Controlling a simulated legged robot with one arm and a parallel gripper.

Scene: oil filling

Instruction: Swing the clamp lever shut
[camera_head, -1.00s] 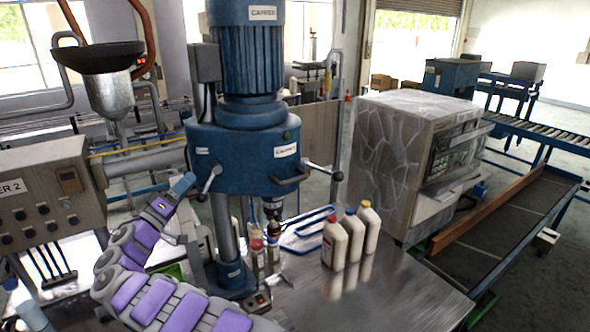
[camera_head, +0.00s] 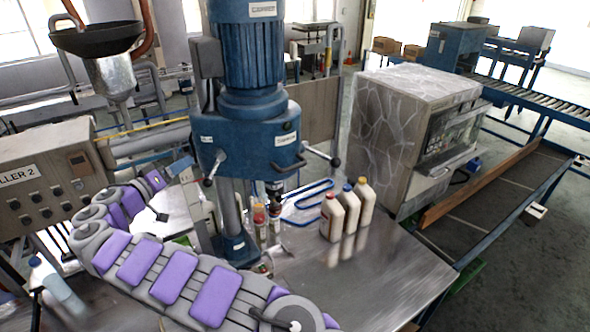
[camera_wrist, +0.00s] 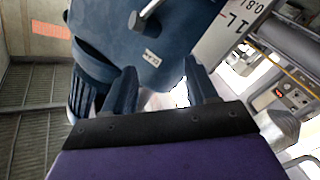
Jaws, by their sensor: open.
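The blue drill-like machine (camera_head: 245,145) stands on the metal table. A short silver lever with a rounded end (camera_head: 212,172) sticks out of its left side. A silver lever also shows at the top of the wrist view (camera_wrist: 146,14), on the blue housing. A second lever with a dark knob (camera_head: 322,155) sticks out at the right. I cannot tell for sure which one is the clamp lever. My gripper (camera_wrist: 160,85) is open, its two blue fingers pointing towards the blue housing, nothing visibly held. In the head view my gripper (camera_head: 180,169) is just left of the machine and the silver lever.
Several white bottles with coloured caps (camera_head: 345,212) stand on the metal table (camera_head: 365,280), right of the machine. A control box (camera_head: 45,190) and a funnel (camera_head: 100,55) are at the left. The table's front right is clear.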

